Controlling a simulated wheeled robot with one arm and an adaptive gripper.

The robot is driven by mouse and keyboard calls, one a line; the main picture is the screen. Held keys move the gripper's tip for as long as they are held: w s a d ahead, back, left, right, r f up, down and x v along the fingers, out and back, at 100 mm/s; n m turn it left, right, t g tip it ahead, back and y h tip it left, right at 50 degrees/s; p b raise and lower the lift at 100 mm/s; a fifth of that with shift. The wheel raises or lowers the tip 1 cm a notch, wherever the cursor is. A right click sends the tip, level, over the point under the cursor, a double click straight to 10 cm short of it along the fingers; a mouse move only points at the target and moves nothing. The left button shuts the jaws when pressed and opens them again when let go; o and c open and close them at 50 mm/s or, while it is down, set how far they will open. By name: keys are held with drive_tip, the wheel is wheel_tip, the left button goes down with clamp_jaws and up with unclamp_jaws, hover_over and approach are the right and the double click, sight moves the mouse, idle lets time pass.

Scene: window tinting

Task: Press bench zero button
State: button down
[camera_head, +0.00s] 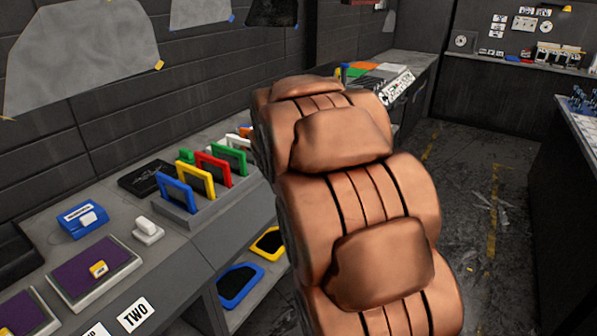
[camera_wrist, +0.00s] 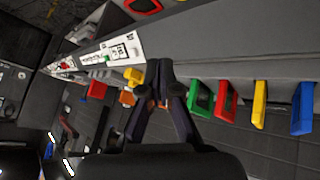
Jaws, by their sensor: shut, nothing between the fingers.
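My gripper (camera_wrist: 160,68) shows in the wrist view, with its dark fingers together and nothing between them. It is over the bench, beside the row of coloured frames. In the head view my copper-coloured arm hides it. I cannot make out a button labelled bench zero in either view. In the head view a blue box with a white top (camera_head: 80,222) and a small pale device (camera_head: 148,231) stand on the grey bench (camera_head: 60,262). The part of the bench behind my arm is hidden.
Blue (camera_head: 176,193), yellow (camera_head: 196,180), red (camera_head: 214,169) and green (camera_head: 230,159) frames stand in a rack on the bench. A purple pad (camera_head: 95,270) lies at the front left. A dark wall borders the bench. The floor aisle (camera_head: 478,190) to the right is mostly clear.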

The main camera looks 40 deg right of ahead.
drive_tip(key=w+d+f+t, duration=0.1)
drive_tip(key=w+d+t, duration=0.2)
drive_tip(key=d, duration=0.5)
drive_tip(key=w+d+f+n+t, duration=0.1)
drive_tip(key=w+d+f+t, duration=0.1)
drive_tip(key=w+d, duration=0.3)
drive_tip(key=w+d+f+n+t, duration=0.1)
drive_tip(key=w+d+t, duration=0.3)
drive_tip(key=d, duration=0.9)
drive_tip(key=shift+w+f+t+y+b, duration=0.35)
drive_tip(key=shift+w+f+t+y, duration=0.05)
drive_tip(key=shift+f, duration=0.3)
drive_tip(key=shift+a+n, duration=0.1)
drive_tip(key=shift+n, duration=0.2)
drive_tip(key=shift+w+a+f+b, duration=0.3)
drive_tip(key=shift+w+f+b, duration=0.6)
drive_tip(key=shift+w+f, duration=0.15)
drive_tip(key=shift+w+a+f+b, duration=0.3)
drive_tip(key=shift+w+f+b, duration=0.65)
drive_tip(key=shift+f, duration=0.1)
drive_tip(key=shift+w+a+f+b, duration=0.3)
drive_tip(key=shift+w+f+b, duration=0.55)
drive_tip(key=shift+w+f, duration=0.2)
drive_tip(key=shift+w+a+f, duration=0.15)
drive_tip(key=shift+w+f, duration=0.35)
drive_tip(key=shift+f, duration=0.1)
drive_tip(key=shift+r, duration=0.1)
drive_tip(key=shift+s+r+p, duration=0.5)
drive_tip(key=shift+s, duration=0.1)
